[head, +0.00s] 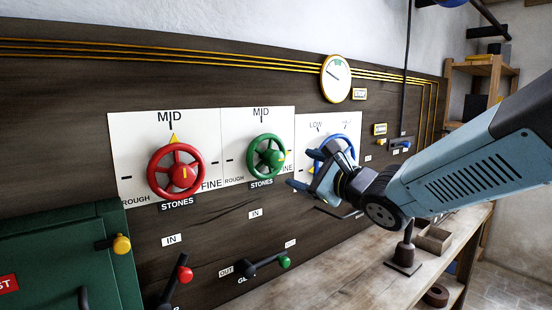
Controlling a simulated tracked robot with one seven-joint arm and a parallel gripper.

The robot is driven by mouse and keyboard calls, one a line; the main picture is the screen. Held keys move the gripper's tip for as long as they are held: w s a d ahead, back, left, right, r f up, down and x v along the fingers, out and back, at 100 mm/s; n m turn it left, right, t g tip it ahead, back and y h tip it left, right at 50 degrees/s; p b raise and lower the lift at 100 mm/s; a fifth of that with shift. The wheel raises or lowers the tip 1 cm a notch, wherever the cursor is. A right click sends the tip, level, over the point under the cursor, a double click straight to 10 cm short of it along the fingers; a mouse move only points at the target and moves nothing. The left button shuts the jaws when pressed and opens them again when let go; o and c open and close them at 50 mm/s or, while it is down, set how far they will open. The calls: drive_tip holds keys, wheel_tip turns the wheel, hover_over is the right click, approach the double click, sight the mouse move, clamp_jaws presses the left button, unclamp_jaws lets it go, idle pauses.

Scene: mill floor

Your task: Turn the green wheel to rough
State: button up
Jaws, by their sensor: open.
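The green wheel (278,171) is mounted on a white dial plate (236,128) on the dark wooden wall panel. The plate reads ROUGH at lower left, MID at top and FINE at right, with STONES below. A small yellow mark shows at the right of the wheel's hub, on the FINE side; no yellow pointer shows at MID. My gripper (306,169) is open and empty, right of the green wheel and in front of the blue wheel (350,147). It appears apart from the green wheel. It hides much of the blue wheel.
A red wheel (153,170) with its yellow pointer at MID is at left. Below are a red-knobbed lever (185,274) and a green-knobbed lever (284,262). A green cabinet (60,255) stands at lower left. A wooden bench (330,275) runs below the panel.

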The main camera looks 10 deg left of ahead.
sight(270, 158)
drive_tip(key=x, duration=1.4)
drive_tip(key=shift+s+r, duration=0.1)
drive_tip(key=shift+r, duration=0.05)
